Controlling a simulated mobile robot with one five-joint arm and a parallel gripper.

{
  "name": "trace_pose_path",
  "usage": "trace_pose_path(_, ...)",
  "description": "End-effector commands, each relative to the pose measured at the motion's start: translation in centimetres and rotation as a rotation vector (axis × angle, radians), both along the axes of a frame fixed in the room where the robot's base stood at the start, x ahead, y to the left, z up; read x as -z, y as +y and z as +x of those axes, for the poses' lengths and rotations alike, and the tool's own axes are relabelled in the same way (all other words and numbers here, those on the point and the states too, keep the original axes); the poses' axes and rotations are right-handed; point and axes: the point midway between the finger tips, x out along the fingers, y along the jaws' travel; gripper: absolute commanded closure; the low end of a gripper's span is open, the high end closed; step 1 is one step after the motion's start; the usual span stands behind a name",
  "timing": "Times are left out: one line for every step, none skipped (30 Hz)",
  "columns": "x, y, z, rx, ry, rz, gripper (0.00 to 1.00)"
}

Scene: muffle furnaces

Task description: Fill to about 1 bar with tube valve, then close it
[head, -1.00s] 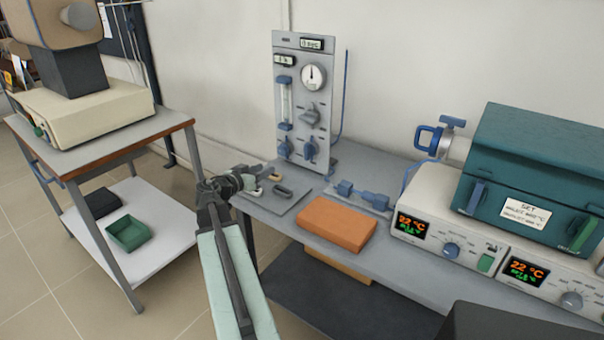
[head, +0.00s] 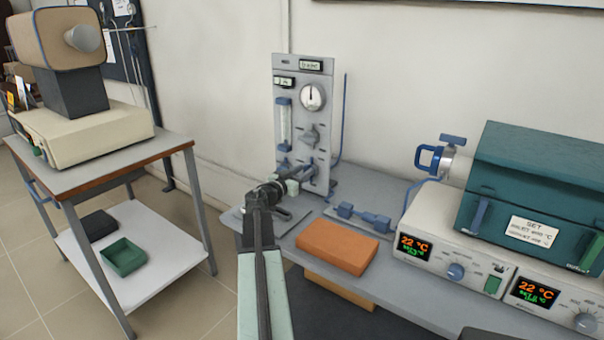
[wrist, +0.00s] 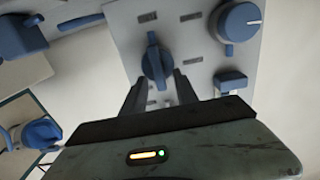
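The grey gas panel (head: 322,125) stands upright at the back of the bench. It carries a round dial gauge (head: 312,97), small digital readouts too blurred to read surely, a flow tube (head: 284,122) and several knobs. In the wrist view, a blue valve knob (wrist: 155,62) lies just ahead of and between my two dark fingers, which stand apart. I see no clear contact. Which knob is the tube valve cannot be told from labels.
An orange block (head: 338,246) and blue fittings (head: 362,217) lie on the bench. Furnace controllers and a teal furnace (head: 535,190) with a blue-handled tube end (head: 430,158) stand at right. A cart (head: 110,165) stands at left. The wrist view shows other blue knobs near my fingers.

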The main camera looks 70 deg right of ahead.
Motion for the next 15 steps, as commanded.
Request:
trace_pose_path(0.0,-0.02,0.0,-0.001,0.0,0.0,0.65)
trace_pose_path(0.0,0.01,0.01,-0.001,0.0,0.0,0.65)
trace_pose_path(0.01,0.04,0.01,-0.001,0.0,0.0,0.65)
trace_pose_path(0.01,0.05,0.01,-0.001,0.0,0.0,0.65)
trace_pose_path(0.01,0.06,0.03,-0.001,0.0,0.0,0.65)
trace_pose_path(0.01,0.07,0.03,-0.001,0.0,0.0,0.76)
trace_pose_path(0.01,0.07,0.03,-0.001,0.0,0.0,0.84)
trace_pose_path(0.01,0.07,0.04,-0.001,0.0,0.0,0.92)
trace_pose_path(0.01,0.08,0.04,-0.001,0.0,0.0,1.0)
trace_pose_path(0.01,0.08,0.05,-0.001,0.0,0.0,1.0)
trace_pose_path(0.01,0.09,0.05,-0.001,0.0,0.0,1.0)
trace_pose_path(0.01,0.09,0.05,-0.001,0.0,0.0,1.0)
trace_pose_path(0.01,0.09,0.06,-0.001,0.0,0.0,1.0)
trace_pose_path(0.01,0.1,0.07,-0.001,0.001,0.0,1.0)
trace_pose_path(0.01,0.1,0.08,-0.001,0.002,0.001,1.0)
